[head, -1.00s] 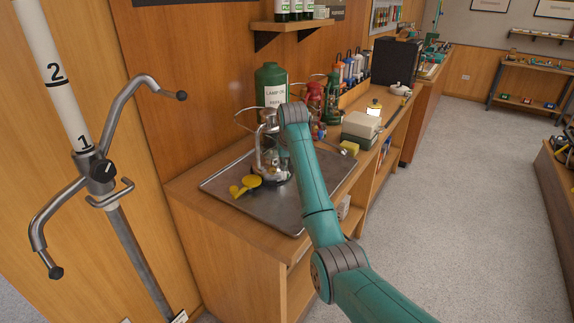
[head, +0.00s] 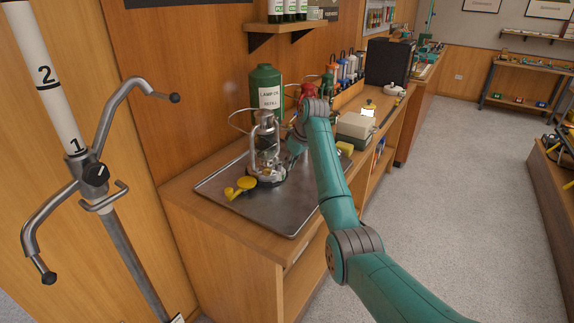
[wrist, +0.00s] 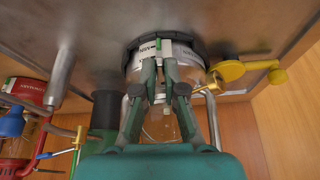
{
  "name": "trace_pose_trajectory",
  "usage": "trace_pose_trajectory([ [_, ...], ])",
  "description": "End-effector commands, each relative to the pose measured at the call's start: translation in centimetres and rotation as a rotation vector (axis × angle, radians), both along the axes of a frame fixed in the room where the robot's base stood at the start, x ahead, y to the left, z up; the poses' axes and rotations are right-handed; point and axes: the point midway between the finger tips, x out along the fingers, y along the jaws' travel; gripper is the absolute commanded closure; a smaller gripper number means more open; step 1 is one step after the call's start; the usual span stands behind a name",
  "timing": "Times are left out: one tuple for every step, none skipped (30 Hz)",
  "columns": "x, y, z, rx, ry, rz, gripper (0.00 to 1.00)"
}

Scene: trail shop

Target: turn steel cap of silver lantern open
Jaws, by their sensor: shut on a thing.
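The silver lantern (head: 263,150) stands upright on a metal tray, with its wire bail out to the left. In the wrist view, the lantern (wrist: 136,66) appears upside down, with its round base at the top against the tray. My gripper (wrist: 161,66) is at the low tank part of the lantern, its two green fingers close together. It is shut on the steel cap, which is mostly hidden between the fingers. In the head view, my gripper (head: 291,150) reaches the lantern from its right side.
A yellow funnel (head: 241,186) lies left of the lantern on the tray (head: 290,215). A green lamp oil bottle (head: 266,85) stands behind it. Red and green lanterns and a box (head: 355,126) stand to the right. The front of the tray is clear.

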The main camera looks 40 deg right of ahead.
Motion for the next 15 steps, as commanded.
trace_pose_trajectory([
  [0.0, -0.3, 0.0, 0.002, 0.001, 0.042, 1.00],
  [0.1, -0.4, 0.0, 0.002, 0.001, 0.071, 1.00],
  [0.1, -0.6, 0.1, 0.001, 0.001, 0.109, 1.00],
  [0.2, -0.8, 0.1, 0.001, 0.001, 0.137, 1.00],
  [0.2, -0.9, 0.0, 0.002, 0.001, 0.166, 1.00],
  [0.3, -1.1, 0.0, 0.001, 0.002, 0.204, 1.00],
  [0.4, -1.2, 0.1, 0.001, 0.001, 0.232, 1.00],
  [0.4, -1.3, 0.1, 0.002, 0.001, 0.262, 1.00],
  [0.5, -1.4, 0.1, 0.002, 0.001, 0.299, 1.00],
  [0.6, -1.6, 0.1, 0.002, 0.001, 0.327, 1.00],
  [0.7, -1.7, 0.1, 0.002, 0.002, 0.354, 1.00],
  [0.7, -1.8, 0.1, 0.003, 0.002, 0.387, 1.00],
  [0.8, -1.9, 0.1, 0.002, 0.001, 0.410, 1.00],
  [0.9, -1.9, 0.1, 0.002, 0.001, 0.431, 1.00],
  [0.9, -2.0, 0.1, 0.002, 0.002, 0.456, 1.00],
])
